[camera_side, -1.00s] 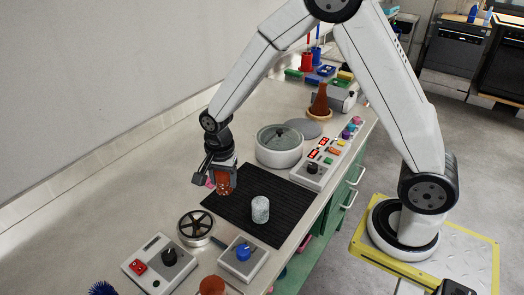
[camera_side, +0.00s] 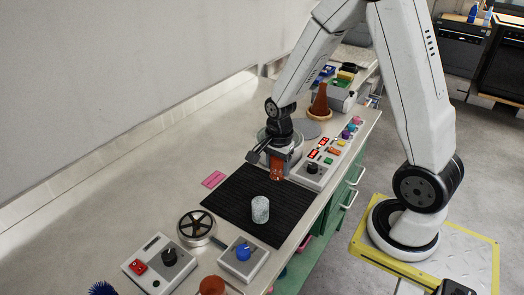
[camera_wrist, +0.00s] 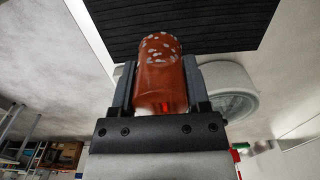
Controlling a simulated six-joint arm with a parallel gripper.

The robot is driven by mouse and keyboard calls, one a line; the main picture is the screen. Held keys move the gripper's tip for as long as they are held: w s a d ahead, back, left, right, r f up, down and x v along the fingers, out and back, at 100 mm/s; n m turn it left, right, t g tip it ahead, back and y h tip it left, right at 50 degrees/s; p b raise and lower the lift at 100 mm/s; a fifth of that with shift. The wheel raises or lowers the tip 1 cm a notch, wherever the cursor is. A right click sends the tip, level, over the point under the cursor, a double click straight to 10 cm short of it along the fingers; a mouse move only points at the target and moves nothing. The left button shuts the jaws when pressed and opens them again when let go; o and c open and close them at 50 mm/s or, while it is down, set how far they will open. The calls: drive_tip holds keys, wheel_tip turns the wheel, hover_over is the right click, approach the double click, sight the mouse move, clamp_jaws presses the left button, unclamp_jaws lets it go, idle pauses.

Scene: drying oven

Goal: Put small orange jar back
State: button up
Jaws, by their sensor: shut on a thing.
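The small orange jar (camera_side: 277,170) is held in my gripper (camera_side: 277,165), above the far right edge of the black mat. In the wrist view the jar (camera_wrist: 159,75) sits between the two fingers of my gripper (camera_wrist: 160,85), and pale specks show on its end. The round white drying oven (camera_side: 268,136) with its lid is just behind my gripper and partly hidden by it. In the wrist view, a round white body with a glassy top (camera_wrist: 228,90) shows beside the right finger.
A speckled grey-white jar (camera_side: 260,209) stands on the black ribbed mat (camera_side: 232,192). A pink card (camera_side: 214,179) lies left of the mat. A control box (camera_side: 314,174) is right of my gripper. A spoked wheel device (camera_side: 195,225) and a blue-knob box (camera_side: 243,258) stand in front.

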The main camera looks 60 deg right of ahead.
hover_over(276, 195)
drive_tip(key=shift+f, duration=2.05)
drive_tip(key=shift+f, duration=0.1)
drive_tip(key=shift+f, duration=1.65)
drive_tip(key=shift+f, duration=0.15)
drive_tip(key=o, duration=1.2)
drive_tip(key=shift+o, duration=0.2)
drive_tip(key=shift+r, duration=6.15)
drive_tip(key=shift+a, duration=0.1)
